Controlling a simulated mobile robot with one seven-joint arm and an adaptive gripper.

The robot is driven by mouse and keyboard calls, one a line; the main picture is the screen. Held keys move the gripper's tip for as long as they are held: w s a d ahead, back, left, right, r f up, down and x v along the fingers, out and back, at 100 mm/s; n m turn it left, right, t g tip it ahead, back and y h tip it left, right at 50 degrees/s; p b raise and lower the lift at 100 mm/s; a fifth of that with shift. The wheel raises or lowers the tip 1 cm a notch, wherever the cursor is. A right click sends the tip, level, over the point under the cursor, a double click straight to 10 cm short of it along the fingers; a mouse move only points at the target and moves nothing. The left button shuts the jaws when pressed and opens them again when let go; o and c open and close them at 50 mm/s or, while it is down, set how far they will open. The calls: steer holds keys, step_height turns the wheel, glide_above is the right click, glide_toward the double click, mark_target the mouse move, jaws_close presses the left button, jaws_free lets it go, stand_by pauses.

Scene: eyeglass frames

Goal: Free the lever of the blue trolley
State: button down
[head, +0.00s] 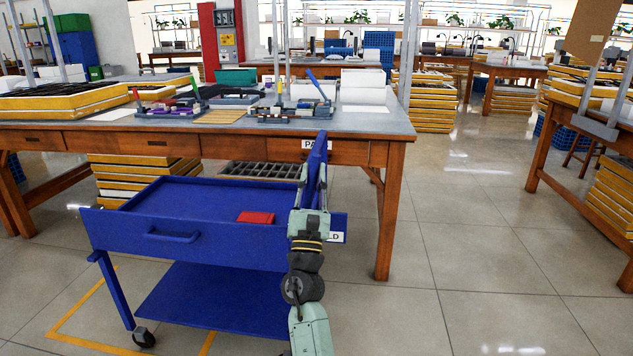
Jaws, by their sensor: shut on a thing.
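The blue trolley (175,230) stands in front of the wooden workbench, with a tray top, a lower shelf and a handle on its near side. A blue upright bar (320,147), which looks like its lever, rises at the trolley's right end and leans slightly right. My gripper (313,172) points away from me at that end, its two fingers on either side of the bar and shut on it. The bar's lower part and pivot are hidden behind my gripper and arm. A red block (256,218) lies in the tray near the bar.
A white label (337,237), partly hidden, is on the trolley's right end. Another label (310,144) reading "PA" shows beside the bar. The workbench (230,147) stands close behind. Open floor (460,260) lies to the right.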

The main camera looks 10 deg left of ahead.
steer(key=shift+a+y, duration=0.15)
steer(key=shift+y, duration=0.15)
steer(key=c, duration=1.5)
jaws_free()
steer(key=shift+r, duration=0.1)
step_height(320, 180, up, 5)
steer(key=shift+a, duration=0.1)
steer(key=shift+d+r, duration=0.15)
steer(key=shift+r, duration=0.7)
steer(key=shift+d+r, duration=0.1)
steer(key=shift+r, duration=0.75)
steer(key=shift+a+r, duration=0.1)
steer(key=shift+r, duration=0.65)
